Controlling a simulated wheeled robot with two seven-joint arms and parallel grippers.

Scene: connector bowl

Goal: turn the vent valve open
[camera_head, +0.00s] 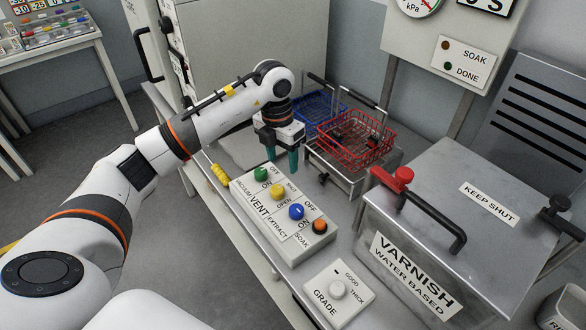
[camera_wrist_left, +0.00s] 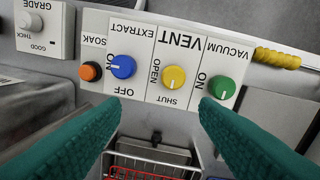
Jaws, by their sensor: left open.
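The vent valve is a yellow knob (camera_head: 277,191) on a pale control box (camera_head: 262,222), under the word VENT, with OPEN and SHUT printed beside it. It also shows in the left wrist view (camera_wrist_left: 174,78). A small light mark on it seems to face SHUT, but it is too small to be sure. My left gripper (camera_head: 281,157) is open and empty, teal fingers pointing down, above and behind the box. In the left wrist view its fingertips (camera_wrist_left: 160,107) are apart and the yellow knob lies beyond the gap between them, untouched. My right gripper is not in view.
A green VACUUM knob (camera_head: 261,174) and a blue EXTRACT knob (camera_head: 296,211) flank the yellow one closely. An orange SOAK button (camera_head: 320,226) sits at the box's end. Red (camera_head: 352,146) and blue (camera_head: 318,108) wire baskets stand behind. A varnish tank (camera_head: 470,215) fills the right.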

